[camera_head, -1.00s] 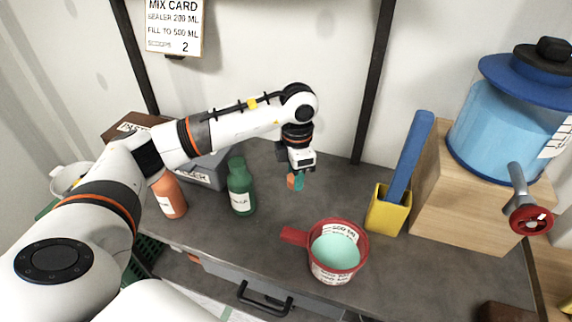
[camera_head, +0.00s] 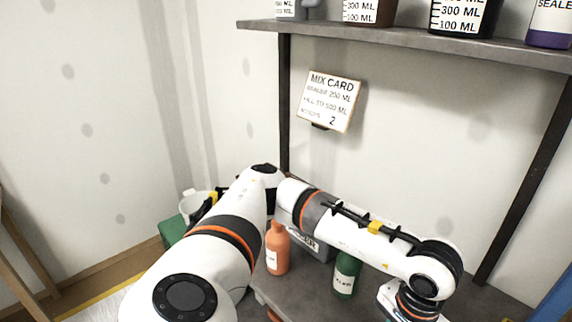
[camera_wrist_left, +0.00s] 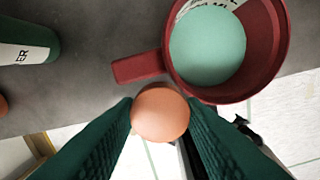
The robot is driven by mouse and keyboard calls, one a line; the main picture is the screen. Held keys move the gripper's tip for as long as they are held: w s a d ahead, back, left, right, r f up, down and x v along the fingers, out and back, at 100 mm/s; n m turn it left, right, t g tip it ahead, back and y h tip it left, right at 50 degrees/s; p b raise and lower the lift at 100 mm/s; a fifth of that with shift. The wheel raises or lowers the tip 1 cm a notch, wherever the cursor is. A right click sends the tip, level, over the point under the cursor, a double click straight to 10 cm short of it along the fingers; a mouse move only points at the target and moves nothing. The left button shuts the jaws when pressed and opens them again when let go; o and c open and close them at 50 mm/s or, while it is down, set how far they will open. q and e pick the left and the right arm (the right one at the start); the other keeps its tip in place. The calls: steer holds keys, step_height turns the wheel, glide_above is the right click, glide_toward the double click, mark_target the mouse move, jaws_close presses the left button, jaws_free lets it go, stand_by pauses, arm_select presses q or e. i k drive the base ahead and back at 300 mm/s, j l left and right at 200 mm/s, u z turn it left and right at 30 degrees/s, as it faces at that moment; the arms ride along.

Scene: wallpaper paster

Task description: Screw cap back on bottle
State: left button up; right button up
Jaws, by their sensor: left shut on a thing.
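My left gripper (camera_wrist_left: 160,122) is shut on a small round orange cap (camera_wrist_left: 160,110), seen in the left wrist view between the two dark green fingers. In the head view my left arm reaches right and its fingers are below the picture's edge. An orange bottle (camera_head: 277,250) stands upright on the bench, beside my arm. A green bottle (camera_head: 345,278) with a white label stands to its right, partly behind my arm; it also shows in the left wrist view (camera_wrist_left: 25,42), cut off at the left edge. My right gripper is out of view.
A red measuring cup (camera_wrist_left: 272,72) with teal liquid (camera_wrist_left: 208,45) is close to the held cap in the left wrist view. A mix card (camera_head: 330,100) hangs on the wall. A shelf (camera_head: 400,38) with labelled containers runs above. A grey box (camera_head: 318,248) sits behind the bottles.

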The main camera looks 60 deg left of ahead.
mark_target(278, 238)
steer(key=k+j+u, duration=0.2)
steer(key=j+u, duration=0.15)
steer(key=k+j+u, duration=0.1)
steer(key=j+u, duration=0.25)
steer(key=j, duration=0.15)
steer(key=k+j+u, duration=0.1)
steer(key=j+u, duration=0.25)
steer(key=j, duration=0.1)
